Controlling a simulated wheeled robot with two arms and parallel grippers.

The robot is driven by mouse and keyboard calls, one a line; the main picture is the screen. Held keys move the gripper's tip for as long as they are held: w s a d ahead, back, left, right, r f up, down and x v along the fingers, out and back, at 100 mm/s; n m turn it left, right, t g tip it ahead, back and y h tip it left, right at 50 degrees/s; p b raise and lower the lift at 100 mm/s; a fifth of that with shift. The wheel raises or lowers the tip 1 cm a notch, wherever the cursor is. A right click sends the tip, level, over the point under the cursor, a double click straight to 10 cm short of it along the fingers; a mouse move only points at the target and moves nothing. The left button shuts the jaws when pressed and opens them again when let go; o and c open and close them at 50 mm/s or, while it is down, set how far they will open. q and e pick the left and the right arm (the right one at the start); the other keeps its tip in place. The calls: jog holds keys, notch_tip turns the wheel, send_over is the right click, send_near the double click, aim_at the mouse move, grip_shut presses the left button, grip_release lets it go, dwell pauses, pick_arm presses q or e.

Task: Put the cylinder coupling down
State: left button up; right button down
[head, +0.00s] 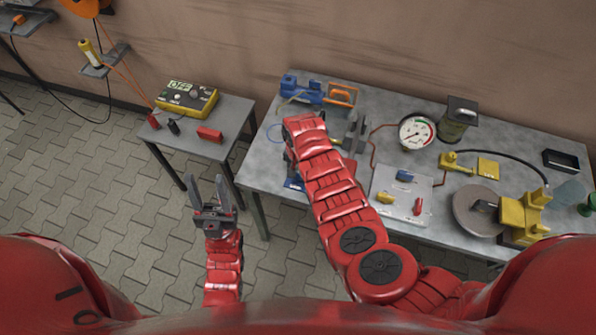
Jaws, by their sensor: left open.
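My left gripper (211,193) is open and empty, its two grey fingers pointing up in the picture above the paved floor, in front of the small side table. My right arm reaches over the workbench (262,165). Grey finger-like parts (356,132), apparently my right gripper, show just right of that arm over the bench. The arm partly hides them, and whether they are apart or hold anything is unclear. No part is clearly recognisable as the cylinder coupling. A yellow fitting (450,160) with a black hose lies on the bench, away from both grippers.
The side table (232,112) carries a yellow tester (187,98) and a red block (210,134). The bench holds a gauge (417,132), a dark canister (458,120), a light plate (400,205) with small coloured parts, a yellow machine (521,215) and a black tray (562,161).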

jog(key=shift+f+b, duration=0.4)
jog(key=shift+f, duration=0.2)
jog(key=shift+c, duration=2.1)
grip_release()
